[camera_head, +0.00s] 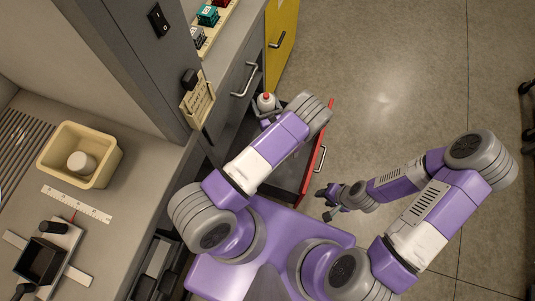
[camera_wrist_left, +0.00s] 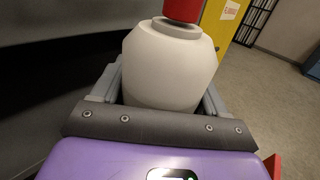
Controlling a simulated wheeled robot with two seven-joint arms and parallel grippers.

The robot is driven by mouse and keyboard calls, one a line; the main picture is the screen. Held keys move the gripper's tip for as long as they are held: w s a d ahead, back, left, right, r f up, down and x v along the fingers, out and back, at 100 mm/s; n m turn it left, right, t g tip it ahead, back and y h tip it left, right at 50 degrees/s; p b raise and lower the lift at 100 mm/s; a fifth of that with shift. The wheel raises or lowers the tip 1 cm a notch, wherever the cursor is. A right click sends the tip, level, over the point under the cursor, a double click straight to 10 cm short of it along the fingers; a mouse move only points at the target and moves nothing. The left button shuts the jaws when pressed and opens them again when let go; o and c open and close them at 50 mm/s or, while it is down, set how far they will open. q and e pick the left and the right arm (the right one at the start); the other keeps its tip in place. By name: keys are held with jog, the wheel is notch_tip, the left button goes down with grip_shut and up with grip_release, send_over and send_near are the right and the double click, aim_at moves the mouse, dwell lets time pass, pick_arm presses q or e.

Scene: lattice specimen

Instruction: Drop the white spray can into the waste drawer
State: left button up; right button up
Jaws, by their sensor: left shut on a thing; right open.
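The white spray can (camera_head: 266,103) with a red cap is held upright in my left gripper (camera_head: 268,112). In the left wrist view the can's white body (camera_wrist_left: 170,65) sits between the two grey fingers, with the red cap cut off by the top edge. An open drawer with a red front (camera_head: 315,160) is pulled out below my left arm, which hides much of its inside. The can is near the drawer's far end, by the cabinet; I cannot tell whether it is over the opening.
A cream bin (camera_head: 112,160) with a white round object stands on the counter at left, with a ruler (camera_head: 76,204) and a black tray (camera_head: 42,262). A yellow cabinet door (camera_head: 283,40) is beyond the drawer.

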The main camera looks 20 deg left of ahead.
pick_arm(q)
jog(key=shift+n+g+y, duration=0.3)
jog(key=shift+n+g, duration=0.1)
jog(key=f, duration=0.2)
jog(key=a+f, duration=0.1)
jog(key=f, duration=0.1)
jog(key=shift+w+a+f+b, duration=0.15)
jog(key=shift+a+f+b, duration=0.05)
jog(key=shift+f+b, duration=0.2)
notch_tip(320, 180, down, 6)
jog(key=b, duration=0.4)
jog(key=shift+r, duration=0.15)
jog(key=o, duration=1.1)
